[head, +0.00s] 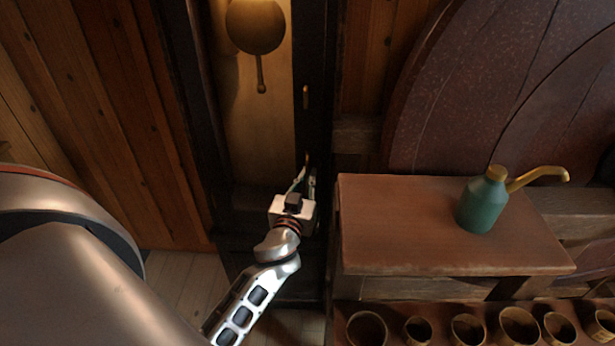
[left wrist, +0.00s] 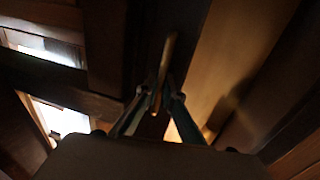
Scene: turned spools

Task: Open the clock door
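The tall clock case shows in the head view, with a round brass pendulum (head: 256,27) against a pale back. Its dark upright door frame (head: 312,50) runs along the right side. A slim brass handle (left wrist: 169,50) stands out from dark wood in the left wrist view; a bit of it shows at the fingertips in the head view. My left gripper (head: 306,176) is low at this frame, its fingers drawn together with the handle between them (left wrist: 162,88). Whether the door stands slightly ajar I cannot tell. My right gripper is not in view.
A small brass fitting (head: 306,97) sits higher on the frame. Right of the clock is a wooden bench (head: 400,235) bearing a green oil can (head: 484,203) with a brass spout. Several round cups (head: 418,331) stand below it. Plank walls (head: 110,110) flank the case.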

